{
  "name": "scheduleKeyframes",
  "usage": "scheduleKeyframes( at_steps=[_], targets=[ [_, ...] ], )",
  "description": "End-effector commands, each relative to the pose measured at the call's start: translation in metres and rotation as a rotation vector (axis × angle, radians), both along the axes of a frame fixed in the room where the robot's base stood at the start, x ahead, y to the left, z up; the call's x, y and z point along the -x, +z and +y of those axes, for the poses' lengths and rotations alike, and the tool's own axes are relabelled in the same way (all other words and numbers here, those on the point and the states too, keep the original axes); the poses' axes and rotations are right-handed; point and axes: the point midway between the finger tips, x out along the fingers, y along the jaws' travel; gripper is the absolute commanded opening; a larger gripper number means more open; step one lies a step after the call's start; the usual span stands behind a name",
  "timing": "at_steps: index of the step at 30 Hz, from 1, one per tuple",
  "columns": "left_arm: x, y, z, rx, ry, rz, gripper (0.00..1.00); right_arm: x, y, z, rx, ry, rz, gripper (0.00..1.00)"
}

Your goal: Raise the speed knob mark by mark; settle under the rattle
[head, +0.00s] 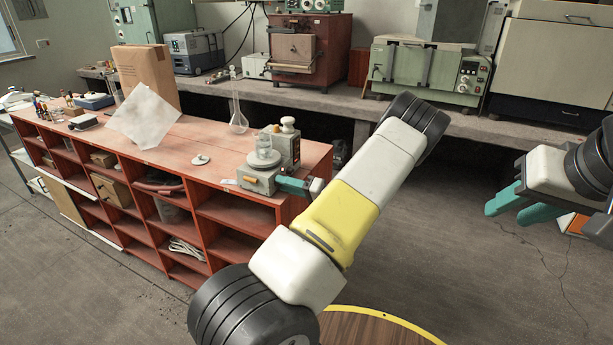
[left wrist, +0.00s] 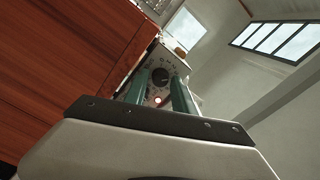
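The grey device (head: 257,180) with the speed knob stands at the right end of the red shelf unit. A clear glass vessel (head: 264,143) is on its round top plate. In the left wrist view its dark round knob (left wrist: 161,77) sits on a light panel with marks around it, and a small red light (left wrist: 158,100) glows below. My left gripper (head: 292,185) is at the device's right side. In the left wrist view its teal fingers (left wrist: 163,80) are apart, with the knob between their tips; contact cannot be told. My right gripper (head: 512,203) is open, empty and far from the device.
A concrete bench (head: 330,100) with machines runs behind.

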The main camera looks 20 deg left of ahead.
Motion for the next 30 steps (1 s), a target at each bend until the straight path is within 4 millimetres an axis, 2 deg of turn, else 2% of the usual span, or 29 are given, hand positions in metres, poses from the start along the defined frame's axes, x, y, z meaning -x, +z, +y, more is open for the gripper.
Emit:
scheduleKeyframes(
  at_steps=[3,8,20,30],
  targets=[
    [0.0001,0.0001,-0.0001,0.000,0.000,0.000,0.29,0.0000,0.0000,0.0000,0.000,0.000,0.000,0.37],
    [0.0000,0.0000,-0.0003,0.000,0.000,0.000,0.00,0.0000,0.0000,0.0000,0.000,0.000,0.000,0.37],
    [0.0001,-0.0004,-0.0006,-0.002,0.000,0.042,0.00,0.0000,0.0000,0.0000,0.000,0.000,0.000,0.37],
    [-0.0001,-0.0005,-0.0009,-0.020,0.000,0.269,0.00,0.0000,0.0000,0.0000,0.000,0.000,0.000,0.37]
  ],
)
